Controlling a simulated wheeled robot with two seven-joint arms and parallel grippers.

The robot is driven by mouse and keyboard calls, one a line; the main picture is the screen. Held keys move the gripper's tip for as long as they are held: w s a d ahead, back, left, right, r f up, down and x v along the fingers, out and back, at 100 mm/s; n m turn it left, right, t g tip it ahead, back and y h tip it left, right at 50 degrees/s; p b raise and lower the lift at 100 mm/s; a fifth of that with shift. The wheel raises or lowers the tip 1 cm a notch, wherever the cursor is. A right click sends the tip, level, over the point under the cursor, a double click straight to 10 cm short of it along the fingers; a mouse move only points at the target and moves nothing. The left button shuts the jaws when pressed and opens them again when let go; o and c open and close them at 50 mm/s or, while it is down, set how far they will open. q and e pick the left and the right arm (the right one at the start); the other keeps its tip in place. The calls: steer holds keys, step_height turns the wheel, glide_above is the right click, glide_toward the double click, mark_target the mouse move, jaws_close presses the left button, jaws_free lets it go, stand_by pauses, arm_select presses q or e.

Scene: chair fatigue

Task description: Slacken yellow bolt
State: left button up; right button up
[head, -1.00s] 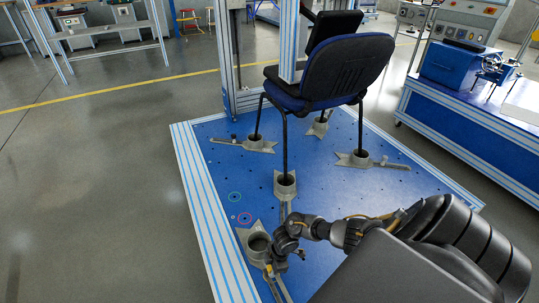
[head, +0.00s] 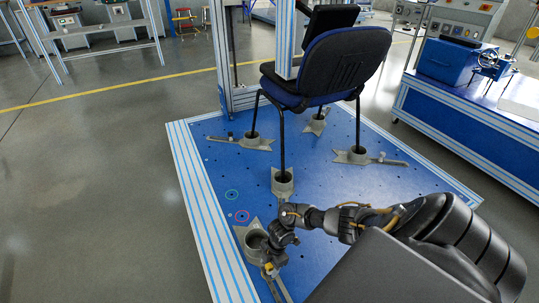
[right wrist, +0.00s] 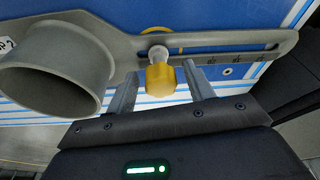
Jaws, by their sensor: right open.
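The yellow bolt (right wrist: 161,80) has a yellow knob-like head on a pale shank. It sits at the slot of a grey clamp (right wrist: 230,52), beside the clamp's round cup (right wrist: 60,75). My right gripper (right wrist: 160,72) is open, with one finger on each side of the yellow head; I cannot tell whether they touch it. In the head view my right gripper (head: 271,266) is down at the near clamp (head: 254,242), whose cup stands empty. The bolt is mostly hidden there. My left gripper is not in view.
A blue office-style chair (head: 330,65) stands with its legs in other grey cups on the blue platform (head: 210,165). A metal post (head: 287,40) rises beside the seat. A blue workbench (head: 455,110) stands at the right. The floor at the left is clear.

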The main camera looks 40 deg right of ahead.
steer(key=shift+s+r+m+p, duration=0.1)
steer(key=shift+r+m+p, duration=0.1)
steer(key=shift+m+p, duration=0.65)
steer(key=shift+m+t+p, duration=0.3)
steer(key=shift+m+p, duration=0.35)
steer(key=shift+f+m, duration=0.2)
steer(key=shift+m, duration=0.3)
